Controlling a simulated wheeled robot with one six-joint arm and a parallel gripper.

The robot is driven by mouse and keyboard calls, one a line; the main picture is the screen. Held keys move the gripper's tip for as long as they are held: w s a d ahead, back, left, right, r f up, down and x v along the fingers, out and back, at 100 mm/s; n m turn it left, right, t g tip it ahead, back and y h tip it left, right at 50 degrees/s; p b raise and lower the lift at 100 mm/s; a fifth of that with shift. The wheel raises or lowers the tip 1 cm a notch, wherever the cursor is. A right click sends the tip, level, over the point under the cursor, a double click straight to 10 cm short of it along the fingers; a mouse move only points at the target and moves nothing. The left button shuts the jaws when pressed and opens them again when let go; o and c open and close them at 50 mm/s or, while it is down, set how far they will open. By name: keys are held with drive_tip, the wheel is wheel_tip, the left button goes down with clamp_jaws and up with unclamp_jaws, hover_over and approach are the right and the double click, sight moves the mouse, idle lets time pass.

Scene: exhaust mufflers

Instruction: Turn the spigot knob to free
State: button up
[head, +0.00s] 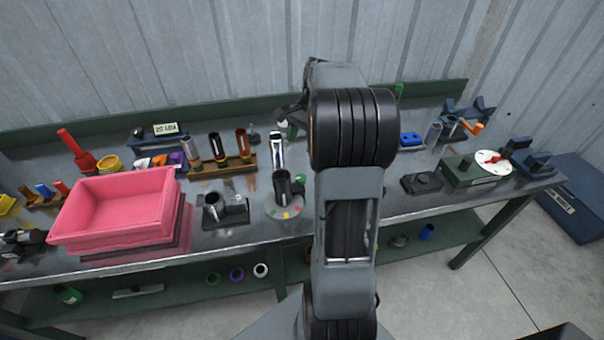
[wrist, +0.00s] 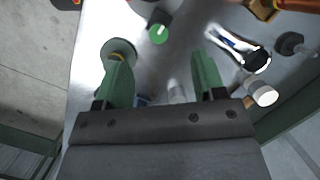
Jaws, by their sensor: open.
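A dark upright tube (head: 283,185) stands on a round base with coloured marks (head: 285,212) near the bench's front edge, left of my arm. A white round dial with a red centre (head: 494,160) sits on a green box at the right. I cannot tell for sure which of these carries the spigot knob; no lettering is readable. My gripper (wrist: 158,58) is open and empty above the bench, its green fingers wide apart. In the wrist view a dark cylinder with a green end (wrist: 158,28) lies beyond the fingertips. My arm hides the gripper in the head view.
A chrome tube (wrist: 240,50) and a white-ended cylinder (wrist: 262,92) are right of the fingers. A grey disc (wrist: 118,48) is partly behind the left finger. A pink tray (head: 118,205) fills the bench's left part. A wooden rack (head: 222,168) holds several tubes.

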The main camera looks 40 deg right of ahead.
sight(301, 177)
drive_tip(key=d+f+m+y, duration=0.1)
drive_tip(key=d+f+m, duration=0.2)
drive_tip(key=d, duration=0.2)
drive_tip(key=x, duration=1.2)
drive_tip(key=shift+s+a+p, duration=0.1)
drive_tip(key=shift+a+p, duration=0.25)
drive_tip(key=shift+a, duration=0.05)
drive_tip(key=shift+c, duration=0.3)
drive_tip(key=shift+n, duration=0.3)
drive_tip(key=c, duration=0.9)
drive_tip(key=shift+o, duration=0.2)
